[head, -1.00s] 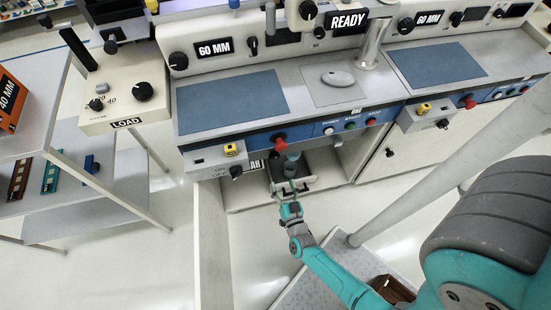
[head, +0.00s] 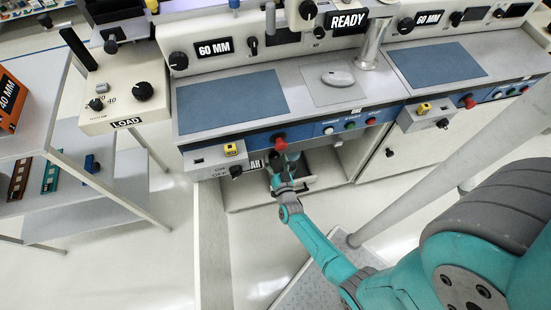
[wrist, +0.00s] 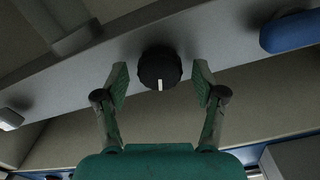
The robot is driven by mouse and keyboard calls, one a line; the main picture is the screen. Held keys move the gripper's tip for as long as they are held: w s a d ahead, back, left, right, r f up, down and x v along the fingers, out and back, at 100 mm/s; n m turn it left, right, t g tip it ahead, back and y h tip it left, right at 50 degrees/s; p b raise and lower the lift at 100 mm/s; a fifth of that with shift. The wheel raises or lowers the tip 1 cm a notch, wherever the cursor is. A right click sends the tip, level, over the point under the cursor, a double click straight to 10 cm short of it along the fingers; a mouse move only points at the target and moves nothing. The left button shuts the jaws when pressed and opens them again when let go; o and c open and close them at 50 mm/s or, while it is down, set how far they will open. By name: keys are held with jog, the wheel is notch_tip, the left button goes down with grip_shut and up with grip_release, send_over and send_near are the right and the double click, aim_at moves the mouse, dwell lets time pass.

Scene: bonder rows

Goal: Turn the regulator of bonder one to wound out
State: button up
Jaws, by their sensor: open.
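Bonder one (head: 300,122) is the bench with the "ONE" label and READY sign. In the wrist view, a round black knob (wrist: 159,66), seemingly the regulator, sits on a grey panel, its white mark pointing down in the picture. My gripper (wrist: 161,82) is open, one finger on each side of the knob, with gaps on both sides, not touching it. In the head view, my gripper (head: 285,176) is under the bench's front edge, below a red button (head: 280,144). The knob is hidden there, and a nearby label is partly covered.
A small grey switch box (head: 212,160) hangs left of my gripper. A blue part (wrist: 288,32) is at the wrist view's upper right. A LOAD unit (head: 122,100) and shelves (head: 100,190) stand left. Open floor lies below the bench.

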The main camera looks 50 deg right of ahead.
jog(key=shift+w, duration=0.15)
jog(key=c, duration=1.1)
jog(key=shift+c, duration=0.2)
jog(key=shift+m, duration=0.3)
jog(key=m, duration=0.3)
jog(key=shift+d, duration=0.1)
jog(key=m, duration=1)
jog(key=shift+d+f+m, duration=0.1)
jog(key=shift+f+m, duration=0.05)
jog(key=shift+m, duration=0.15)
